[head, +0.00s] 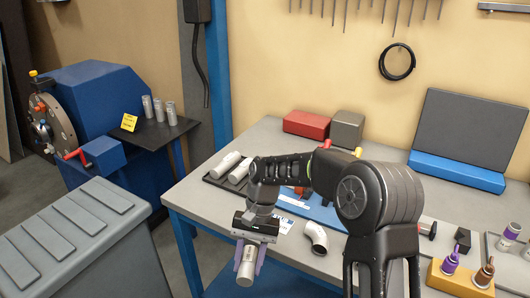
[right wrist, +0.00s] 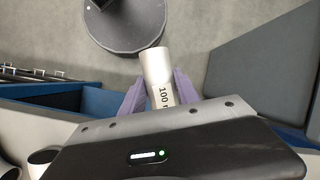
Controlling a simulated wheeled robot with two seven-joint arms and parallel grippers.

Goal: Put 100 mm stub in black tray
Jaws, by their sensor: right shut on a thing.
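My right gripper (head: 250,262) is shut on a light grey cylindrical stub (head: 246,272), in front of the workbench's near edge and above the floor. In the right wrist view the purple fingers (right wrist: 158,92) grip the stub (right wrist: 156,68) from both sides. Its printed label begins "100"; the rest is cut off. The black tray (head: 213,181) lies at the left end of the bench, behind and left of my gripper. Two pale pipe pieces (head: 226,164) lie in it, and my arm hides its right part. My left gripper is out of view.
A blue mat or tray (head: 318,211) lies under my arm. A grey lidded bin (head: 90,240) stands left of the bench. Red (head: 306,124) and grey boxes (head: 346,129) sit at the back.

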